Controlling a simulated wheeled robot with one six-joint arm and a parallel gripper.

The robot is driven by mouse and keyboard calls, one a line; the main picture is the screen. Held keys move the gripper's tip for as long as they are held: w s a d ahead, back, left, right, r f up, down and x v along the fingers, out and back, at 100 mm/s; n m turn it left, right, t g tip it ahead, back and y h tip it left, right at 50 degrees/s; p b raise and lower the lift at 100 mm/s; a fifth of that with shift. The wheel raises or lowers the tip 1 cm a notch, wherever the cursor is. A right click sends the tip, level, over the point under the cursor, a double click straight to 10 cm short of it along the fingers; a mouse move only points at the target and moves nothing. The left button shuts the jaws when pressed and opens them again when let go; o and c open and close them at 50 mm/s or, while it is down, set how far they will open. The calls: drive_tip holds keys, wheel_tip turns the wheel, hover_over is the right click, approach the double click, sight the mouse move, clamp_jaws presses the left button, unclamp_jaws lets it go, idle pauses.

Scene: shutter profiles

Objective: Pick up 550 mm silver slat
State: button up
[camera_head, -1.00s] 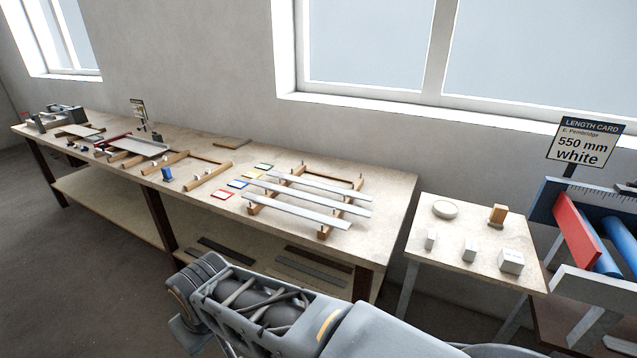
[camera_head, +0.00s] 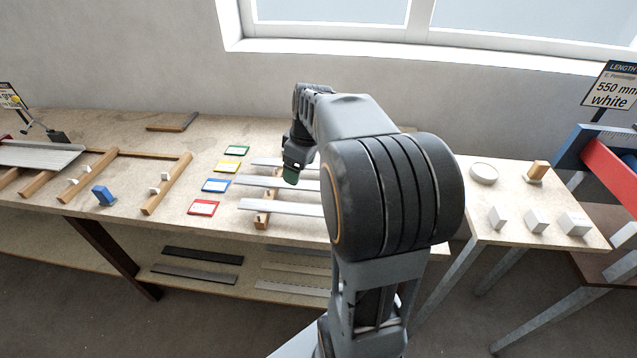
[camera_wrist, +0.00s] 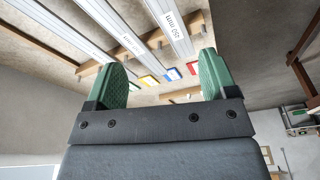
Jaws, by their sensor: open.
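Three pale slats lie side by side on a wooden rack: a near slat (camera_head: 280,207), a middle slat (camera_head: 310,184) and a far slat (camera_head: 268,162). My arm hides parts of them. In the wrist view, the slat at right (camera_wrist: 172,28) bears a printed label ending in "50 mm"; its first digit is unclear. The other two slats there are a middle one (camera_wrist: 118,28) and a left one (camera_wrist: 62,38). Their lengths are not readable. My gripper (camera_head: 291,178) has green fingers, spread apart and empty above the rack; it also shows in the wrist view (camera_wrist: 163,63).
Red (camera_head: 203,207), blue (camera_head: 216,185), yellow (camera_head: 228,166) and green (camera_head: 237,151) cards lie left of the rack. A small table (camera_head: 510,205) with white blocks stands at right. A sign (camera_head: 610,88) reads 550 mm white. Dark strips (camera_head: 203,255) lie on the lower shelf.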

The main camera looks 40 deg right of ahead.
drive_tip(key=w+d+f+n+y, duration=0.1)
drive_tip(key=w+d+n, duration=0.15)
drive_tip(key=d, duration=0.95)
drive_tip(key=shift+n, duration=0.45)
drive_tip(key=x, duration=0.2)
drive_tip(key=p+x, duration=0.1)
drive_tip(key=x, duration=0.2)
drive_tip(key=d+x, duration=0.1)
drive_tip(key=x, duration=0.1)
drive_tip(key=shift+f, duration=0.35)
drive_tip(key=shift+p+x, duration=0.9)
drive_tip(key=shift+x, duration=2.25)
drive_tip(key=shift+c, duration=0.3)
drive_tip(key=shift+r, duration=0.1)
drive_tip(key=c, duration=0.9)
